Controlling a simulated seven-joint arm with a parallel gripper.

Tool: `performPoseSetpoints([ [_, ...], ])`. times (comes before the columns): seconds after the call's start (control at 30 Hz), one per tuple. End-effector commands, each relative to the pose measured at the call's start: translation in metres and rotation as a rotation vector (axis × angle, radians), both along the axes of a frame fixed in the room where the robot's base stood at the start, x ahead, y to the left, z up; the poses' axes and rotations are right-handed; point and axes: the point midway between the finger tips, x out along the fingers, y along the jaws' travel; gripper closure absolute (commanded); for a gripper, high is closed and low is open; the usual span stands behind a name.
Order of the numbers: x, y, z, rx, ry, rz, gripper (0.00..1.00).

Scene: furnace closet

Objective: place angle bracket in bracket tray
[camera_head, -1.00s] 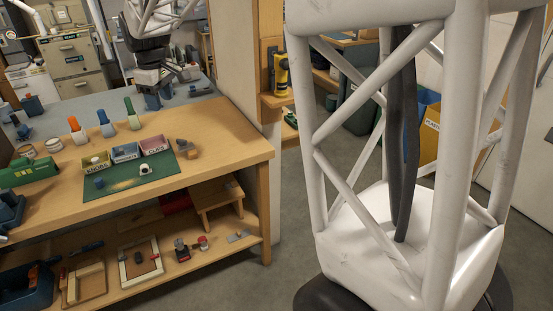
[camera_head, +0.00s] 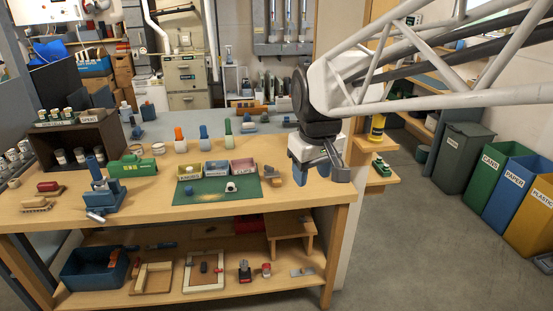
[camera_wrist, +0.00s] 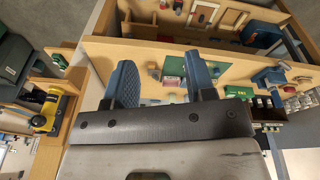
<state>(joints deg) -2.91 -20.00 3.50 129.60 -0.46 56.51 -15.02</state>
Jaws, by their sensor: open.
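Three small open bins stand on the workbench in the head view. They are an olive one (camera_head: 190,171), a blue one (camera_head: 217,168) and a pink one (camera_head: 243,165); I cannot read surely which is the bracket tray. A small grey metal piece (camera_head: 301,271) lies at the right of the lower shelf; it may be the angle bracket, but is too small to tell. My gripper (camera_head: 322,168) hangs over the bench's right end, right of the bins. In the wrist view its two blue fingers (camera_wrist: 163,86) are apart with nothing between them.
A green mat (camera_head: 218,197) in front of the bins carries a white piece and a blue knob. A wooden stool (camera_head: 290,226) stands on the lower shelf near the grey piece. Upright bottles stand behind the bins. The floor (camera_head: 410,250) right of the bench is clear.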

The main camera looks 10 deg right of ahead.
Motion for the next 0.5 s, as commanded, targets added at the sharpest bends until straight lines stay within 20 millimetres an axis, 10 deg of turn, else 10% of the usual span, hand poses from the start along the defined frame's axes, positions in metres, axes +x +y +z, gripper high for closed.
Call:
performPoseSetpoints([
  [0.5,-0.128,-0.022,-0.045,0.041,-0.040,-0.251,0.50],
])
